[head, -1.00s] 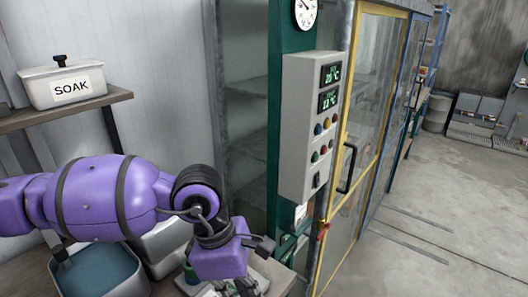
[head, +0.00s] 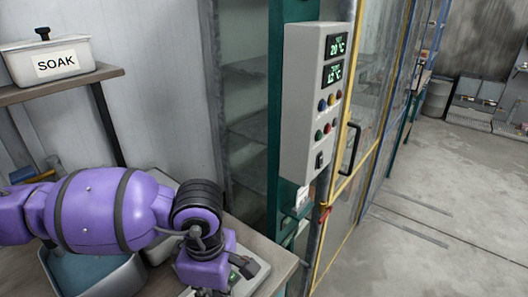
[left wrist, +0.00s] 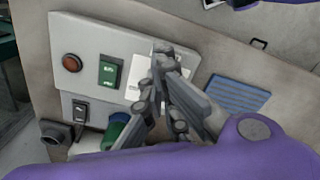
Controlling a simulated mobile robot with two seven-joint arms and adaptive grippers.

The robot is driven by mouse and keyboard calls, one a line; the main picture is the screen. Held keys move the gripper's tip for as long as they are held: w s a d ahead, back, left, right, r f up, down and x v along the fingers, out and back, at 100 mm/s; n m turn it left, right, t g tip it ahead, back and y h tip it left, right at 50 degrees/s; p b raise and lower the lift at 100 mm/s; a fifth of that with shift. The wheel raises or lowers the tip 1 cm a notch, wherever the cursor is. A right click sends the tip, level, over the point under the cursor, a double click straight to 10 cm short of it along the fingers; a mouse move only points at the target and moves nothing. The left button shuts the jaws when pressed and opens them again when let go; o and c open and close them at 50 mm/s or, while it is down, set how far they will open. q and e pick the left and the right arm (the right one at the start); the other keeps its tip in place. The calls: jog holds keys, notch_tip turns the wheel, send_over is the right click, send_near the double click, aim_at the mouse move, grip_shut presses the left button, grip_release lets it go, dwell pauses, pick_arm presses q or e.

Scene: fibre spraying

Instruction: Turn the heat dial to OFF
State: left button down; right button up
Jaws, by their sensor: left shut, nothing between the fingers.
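My left gripper (left wrist: 158,72) is shut and empty in the left wrist view. Its fingertips lie over a white printed plate (left wrist: 138,75) on a grey control panel (left wrist: 95,35). I cannot make out a heat dial; the fingers cover part of the plate. The panel also has an orange-red round button or lamp (left wrist: 72,63) and a green rocker switch (left wrist: 108,73). My right gripper is not in view.
A green cylinder (left wrist: 117,127) and a small black switch (left wrist: 80,109) are close to the fingers. A blue striped pad (left wrist: 236,95) lies to the right. A grey cabinet (head: 303,120) with two temperature displays stands right of my arm. The SOAK box (head: 48,62) sits on a shelf.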

pick_arm(q)
jog(key=shift+s+f, duration=0.2)
jog(key=shift+f, duration=0.25)
